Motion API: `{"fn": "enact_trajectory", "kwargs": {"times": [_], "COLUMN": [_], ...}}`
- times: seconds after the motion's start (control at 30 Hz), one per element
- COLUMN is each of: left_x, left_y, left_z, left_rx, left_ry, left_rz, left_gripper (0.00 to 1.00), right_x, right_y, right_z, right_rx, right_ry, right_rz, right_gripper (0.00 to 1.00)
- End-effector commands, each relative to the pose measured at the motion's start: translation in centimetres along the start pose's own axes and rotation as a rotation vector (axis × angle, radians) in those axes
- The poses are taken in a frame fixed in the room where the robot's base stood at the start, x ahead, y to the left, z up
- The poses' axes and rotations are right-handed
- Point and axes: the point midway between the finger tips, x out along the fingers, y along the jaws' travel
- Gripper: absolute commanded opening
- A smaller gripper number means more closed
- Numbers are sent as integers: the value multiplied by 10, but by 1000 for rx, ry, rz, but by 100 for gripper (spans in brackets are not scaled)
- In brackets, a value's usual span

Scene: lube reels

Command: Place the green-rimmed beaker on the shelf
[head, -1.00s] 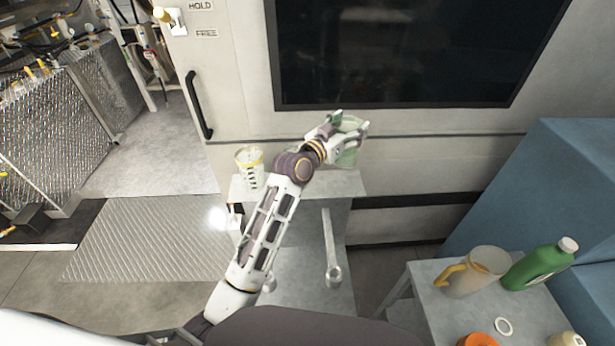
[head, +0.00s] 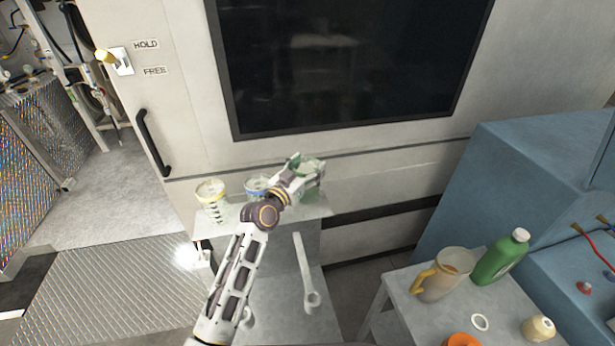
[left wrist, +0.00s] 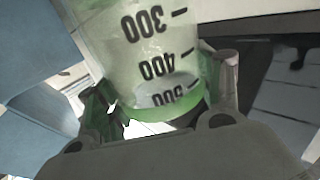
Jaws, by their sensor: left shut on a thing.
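The green-rimmed beaker (head: 314,188) is held by my left gripper (head: 306,169) at the right end of the shelf (head: 228,232). My left gripper is shut on it. In the left wrist view the clear beaker (left wrist: 140,50) shows dark marks 300, 400 and 500, with its green rim close to the gripper (left wrist: 165,105) and a finger on either side. The beaker's base is largely hidden in the head view, so I cannot tell whether it touches the shelf. My right gripper is not in view.
A yellow-rimmed beaker (head: 212,199) and a blue-rimmed beaker (head: 256,188) stand on the shelf to the left. A cabinet with a dark window (head: 345,70) rises behind. A side table at right holds a jug (head: 447,272) and a green bottle (head: 502,256).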

Motion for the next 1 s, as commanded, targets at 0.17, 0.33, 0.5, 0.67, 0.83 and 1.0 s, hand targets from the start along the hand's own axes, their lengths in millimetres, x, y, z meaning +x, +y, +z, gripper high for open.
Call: {"fn": "enact_trajectory", "kwargs": {"times": [0.17,0.33,0.5,0.67,0.83,1.0], "left_x": [0,0,0,0,0,0], "left_y": [0,0,0,0,0,0], "left_z": [17,32,35,35,38,39], "left_rx": [-1,1,-1,-1,0,0], "left_ry": [-2,-1,0,0,0,-2], "left_rz": [0,-1,-1,-1,-1,-1], "left_gripper": [17,17,17,17,17,76], "right_x": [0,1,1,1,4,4], "right_y": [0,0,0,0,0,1], "right_z": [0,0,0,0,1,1], "right_rx": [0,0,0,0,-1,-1], "right_ry": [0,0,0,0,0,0], "right_rz": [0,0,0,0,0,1], "right_gripper": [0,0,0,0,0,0]}}
